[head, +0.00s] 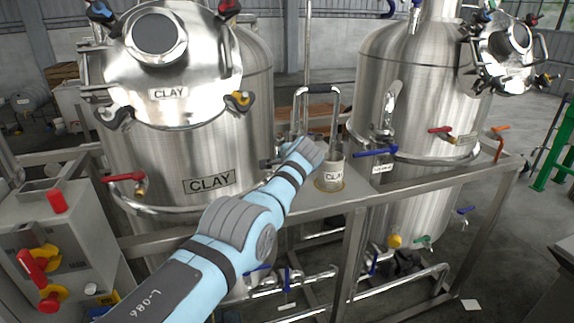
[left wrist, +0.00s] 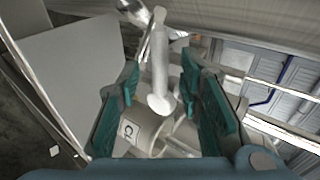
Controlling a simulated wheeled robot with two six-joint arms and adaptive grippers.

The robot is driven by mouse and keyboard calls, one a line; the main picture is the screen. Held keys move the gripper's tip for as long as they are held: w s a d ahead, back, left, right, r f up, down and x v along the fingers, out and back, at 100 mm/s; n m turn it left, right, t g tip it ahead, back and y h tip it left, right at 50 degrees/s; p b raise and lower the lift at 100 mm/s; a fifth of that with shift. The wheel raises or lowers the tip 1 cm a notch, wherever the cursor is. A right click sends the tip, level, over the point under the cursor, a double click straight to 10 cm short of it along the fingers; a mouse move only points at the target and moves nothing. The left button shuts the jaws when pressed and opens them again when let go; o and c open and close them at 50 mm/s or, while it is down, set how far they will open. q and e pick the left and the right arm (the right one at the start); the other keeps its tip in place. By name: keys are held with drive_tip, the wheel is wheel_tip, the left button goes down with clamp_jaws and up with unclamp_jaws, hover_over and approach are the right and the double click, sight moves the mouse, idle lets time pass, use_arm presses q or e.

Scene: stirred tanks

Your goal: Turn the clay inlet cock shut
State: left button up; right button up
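The steel clay tank (head: 213,140), with a CLAY plate, fills the left of the head view. My left arm reaches across its right side, and its wrist hides most of the gripper and the cock there. In the left wrist view my left gripper (left wrist: 160,72) has its teal fingers wide apart. A pale metal lever (left wrist: 161,65), which looks like the cock's handle, stands between them with gaps on both sides. A small canister (left wrist: 140,132) with a partly hidden label sits below it; it shows as a CLAY canister (head: 333,172) in the head view. My right gripper is out of view.
A bent pipe (head: 316,89) rises beside the CLAY canister. A second steel tank (head: 415,85) stands right, with a blue-handled valve (head: 376,152). A red-handled valve (head: 126,177) is on the clay tank's left. A control box (head: 50,235) stands at lower left.

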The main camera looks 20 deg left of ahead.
use_arm(q)
drive_tip(key=shift+d, duration=0.1)
drive_tip(key=v, duration=0.7)
drive_tip(key=shift+s, duration=0.2)
drive_tip(key=shift+r, duration=0.1)
